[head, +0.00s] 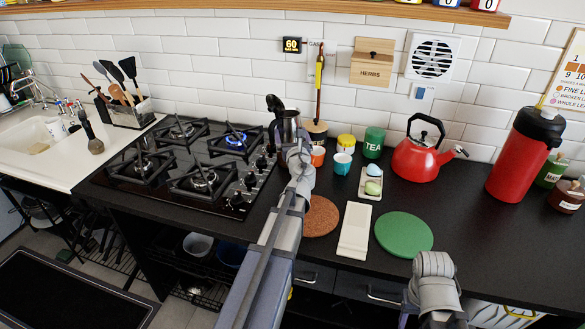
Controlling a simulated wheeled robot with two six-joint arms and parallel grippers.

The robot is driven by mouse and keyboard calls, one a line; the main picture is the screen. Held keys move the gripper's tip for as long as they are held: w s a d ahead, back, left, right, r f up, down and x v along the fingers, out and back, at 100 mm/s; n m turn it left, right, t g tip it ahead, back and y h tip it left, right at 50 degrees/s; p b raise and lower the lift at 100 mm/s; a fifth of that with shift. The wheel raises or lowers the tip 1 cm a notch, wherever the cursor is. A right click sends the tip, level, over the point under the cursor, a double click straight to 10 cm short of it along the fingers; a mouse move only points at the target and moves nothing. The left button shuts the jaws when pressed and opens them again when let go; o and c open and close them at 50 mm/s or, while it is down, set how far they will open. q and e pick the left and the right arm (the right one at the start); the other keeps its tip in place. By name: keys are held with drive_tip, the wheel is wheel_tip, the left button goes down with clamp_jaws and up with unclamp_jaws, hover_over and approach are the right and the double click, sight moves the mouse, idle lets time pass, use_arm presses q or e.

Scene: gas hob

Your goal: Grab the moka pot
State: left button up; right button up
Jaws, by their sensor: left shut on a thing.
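The black gas hob (150,195) has a blue flame on its back right burner. Cork (322,217) and green mats (404,234) lie in front.

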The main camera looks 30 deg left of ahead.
use_arm(q)
clamp_jaws()
drive_tip(key=shift+r, duration=0.15)
wheel_tip(320, 180, up, 10)
drive_tip(key=p, duration=1)
drive_tip(key=shift+f, duration=0.2)
drive_tip(key=o, duration=1.1)
unclamp_jaws()
drive_tip(key=shift+s, duration=0.15)
